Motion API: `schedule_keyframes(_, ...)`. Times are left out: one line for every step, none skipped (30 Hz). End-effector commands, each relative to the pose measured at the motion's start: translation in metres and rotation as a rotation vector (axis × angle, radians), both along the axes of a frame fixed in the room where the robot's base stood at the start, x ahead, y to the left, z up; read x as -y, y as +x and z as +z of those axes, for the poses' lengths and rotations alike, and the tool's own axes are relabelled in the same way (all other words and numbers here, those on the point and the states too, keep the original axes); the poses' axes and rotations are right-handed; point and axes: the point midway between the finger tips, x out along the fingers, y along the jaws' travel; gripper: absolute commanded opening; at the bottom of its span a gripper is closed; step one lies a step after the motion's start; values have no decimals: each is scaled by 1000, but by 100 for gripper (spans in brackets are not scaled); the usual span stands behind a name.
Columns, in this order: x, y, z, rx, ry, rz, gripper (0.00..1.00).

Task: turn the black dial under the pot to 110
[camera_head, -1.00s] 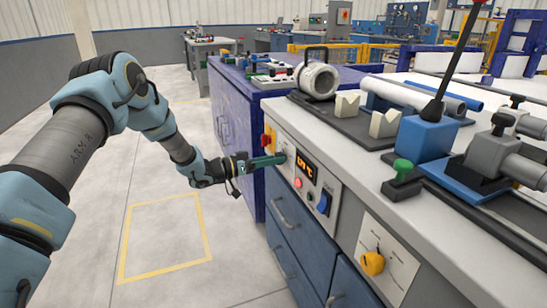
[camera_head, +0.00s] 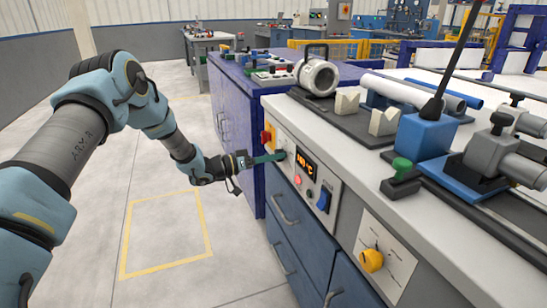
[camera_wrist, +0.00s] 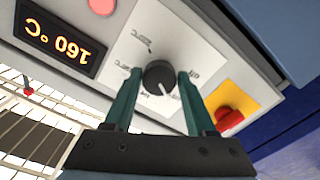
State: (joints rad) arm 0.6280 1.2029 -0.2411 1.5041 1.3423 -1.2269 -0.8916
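The black dial (camera_wrist: 158,75) sits on a pale panel with printed scale marks, in the wrist view. My gripper (camera_wrist: 160,82) has one green finger on each side of the dial, close against it. In the head view my gripper (camera_head: 270,158) reaches the panel at the bench's left end and hides the dial. The display (camera_wrist: 60,45) beside the dial appears upside down in the wrist view and reads 160 °C. The display also shows in the head view (camera_head: 306,164). A metal cylinder with a black handle (camera_head: 317,77), perhaps the pot, lies on the bench above.
A red button on a yellow plate (camera_wrist: 228,117) is close beside the dial. A round red button (camera_head: 298,181) and a blue switch (camera_head: 324,201) are below the display. A yellow knob (camera_head: 371,261) is further right. Open floor (camera_head: 165,235) lies left of the bench.

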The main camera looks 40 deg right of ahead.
Motion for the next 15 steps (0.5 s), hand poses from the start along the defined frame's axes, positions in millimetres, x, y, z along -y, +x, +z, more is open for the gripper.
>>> schedule_keyframes(0, 0, 0, 0, 0, 0, 63)
schedule_keyframes(0, 0, 0, 0, -1, 1, 66)
schedule_keyframes(0, 0, 0, 1, -1, 0, 71)
schedule_keyframes(0, 0, 0, 1, -1, 0, 74)
schedule_keyframes(0, 0, 1, 1, -1, 0, 78)
schedule_keyframes(0, 0, 1, 0, -2, 0, 81)
schedule_keyframes(1, 0, 1, 0, -2, 0, 81)
schedule_keyframes(1, 0, 1, 0, -2, 0, 81)
schedule_keyframes(1, 0, 1, 0, -2, 0, 81)
schedule_keyframes(1, 0, 1, 0, -2, 0, 81)
schedule_keyframes(1, 0, 1, 1, -3, 0, 81)
schedule_keyframes(1, 0, 1, 1, -3, 0, 81)
schedule_keyframes(0, 0, 1, 1, -3, 0, 81)
schedule_keyframes(0, 1, 1, 1, -3, 0, 81)
schedule_keyframes(-2, 1, 1, 1, -3, 1, 81)
